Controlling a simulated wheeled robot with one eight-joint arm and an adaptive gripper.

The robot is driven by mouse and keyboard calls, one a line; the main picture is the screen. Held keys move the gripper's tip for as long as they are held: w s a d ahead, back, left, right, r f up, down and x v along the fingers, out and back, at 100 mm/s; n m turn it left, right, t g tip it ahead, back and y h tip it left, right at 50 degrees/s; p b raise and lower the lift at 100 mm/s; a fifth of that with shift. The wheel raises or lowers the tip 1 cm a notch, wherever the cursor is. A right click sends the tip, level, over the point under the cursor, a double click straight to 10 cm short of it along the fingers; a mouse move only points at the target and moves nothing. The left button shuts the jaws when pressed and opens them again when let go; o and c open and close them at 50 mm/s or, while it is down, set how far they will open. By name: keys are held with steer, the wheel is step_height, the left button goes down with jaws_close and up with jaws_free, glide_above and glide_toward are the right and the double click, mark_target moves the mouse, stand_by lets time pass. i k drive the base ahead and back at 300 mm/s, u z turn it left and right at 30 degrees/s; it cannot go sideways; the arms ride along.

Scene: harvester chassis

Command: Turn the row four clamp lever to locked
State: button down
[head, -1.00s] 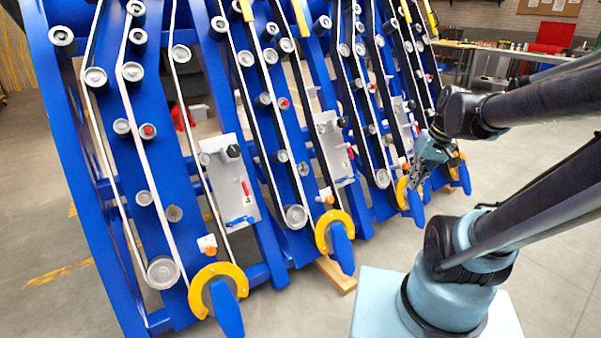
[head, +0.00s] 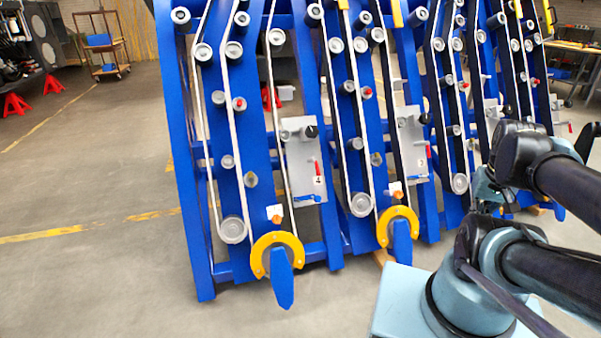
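The grey-white plate marked 4 (head: 295,165) is fixed to the blue frame near the picture's middle. It carries a small upright red lever (head: 317,168), a blue handle (head: 305,199) near its lower edge and a black knob (head: 311,131) at its top. I cannot tell for certain which of these is the clamp lever. My gripper (head: 482,195) is at the right, well apart from this plate and in front of rows farther right. It is small and partly hidden by my arm, so its fingers are unclear.
The blue frame (head: 186,190) holds several rows of rollers and belts. Yellow-rimmed blue paddles (head: 281,275) stick out low at the front. The floor (head: 90,275) at the left is clear. Red stands (head: 15,104) and a cart (head: 103,45) stand far back.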

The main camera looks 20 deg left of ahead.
mark_target(317, 168)
steer(key=u, duration=0.9)
steer(key=k, duration=0.95)
steer(key=z, duration=0.75)
steer(key=i, duration=1)
steer(key=u, duration=0.1)
